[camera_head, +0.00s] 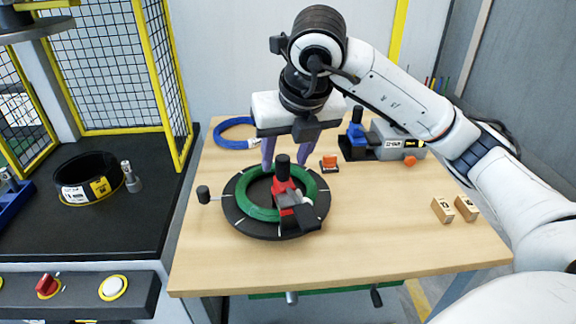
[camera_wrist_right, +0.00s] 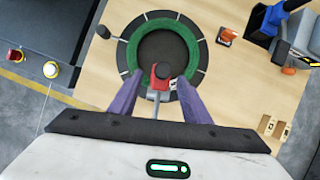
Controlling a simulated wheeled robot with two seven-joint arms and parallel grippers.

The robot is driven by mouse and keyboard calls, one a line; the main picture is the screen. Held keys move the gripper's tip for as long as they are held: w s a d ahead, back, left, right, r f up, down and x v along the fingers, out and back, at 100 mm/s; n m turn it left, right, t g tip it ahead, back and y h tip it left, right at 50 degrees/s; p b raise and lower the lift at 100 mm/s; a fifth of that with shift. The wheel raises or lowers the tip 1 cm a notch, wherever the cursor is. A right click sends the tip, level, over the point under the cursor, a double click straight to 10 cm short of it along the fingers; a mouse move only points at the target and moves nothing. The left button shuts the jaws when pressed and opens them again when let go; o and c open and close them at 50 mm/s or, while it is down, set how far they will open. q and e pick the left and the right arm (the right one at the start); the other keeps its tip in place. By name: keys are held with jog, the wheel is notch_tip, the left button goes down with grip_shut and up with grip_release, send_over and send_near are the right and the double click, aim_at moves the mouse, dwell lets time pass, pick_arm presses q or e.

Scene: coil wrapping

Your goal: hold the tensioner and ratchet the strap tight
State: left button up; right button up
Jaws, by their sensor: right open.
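The tensioner (camera_head: 288,197) is a red and grey tool with a black knob on top. It sits on the front part of the green coil (camera_head: 252,205), which lies on a round black turntable (camera_head: 240,225). My right gripper (camera_head: 286,163) is open and points down just behind the tensioner, its two purple fingers apart. In the right wrist view the tensioner (camera_wrist_right: 160,76) shows between and beyond the open fingers (camera_wrist_right: 158,98). I cannot tell any contact. The strap is not clearly visible. My left gripper is not in view.
A blue coil (camera_head: 232,124) lies at the table's back left. A small orange-topped block (camera_head: 329,164) and a blue and grey device (camera_head: 385,140) stand behind right. Two wooden blocks (camera_head: 442,210) lie at right. The table's front is clear.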

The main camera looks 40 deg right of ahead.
aim_at(283, 194)
jog(key=shift+s+f, duration=0.25)
jog(key=shift+f, duration=0.35)
jog(key=shift+s+f, duration=0.2)
jog(key=shift+f, duration=0.35)
jog(key=x, duration=0.9)
jog(key=shift+d+f+p, duration=0.1)
jog(key=shift+f+p, duration=0.3)
jog(key=shift+f, duration=0.05)
grip_shut()
jog(key=shift+s+f+b, duration=0.1)
jog(key=shift+f+b, duration=0.15)
jog(key=shift+b, duration=0.2)
dwell(0.3)
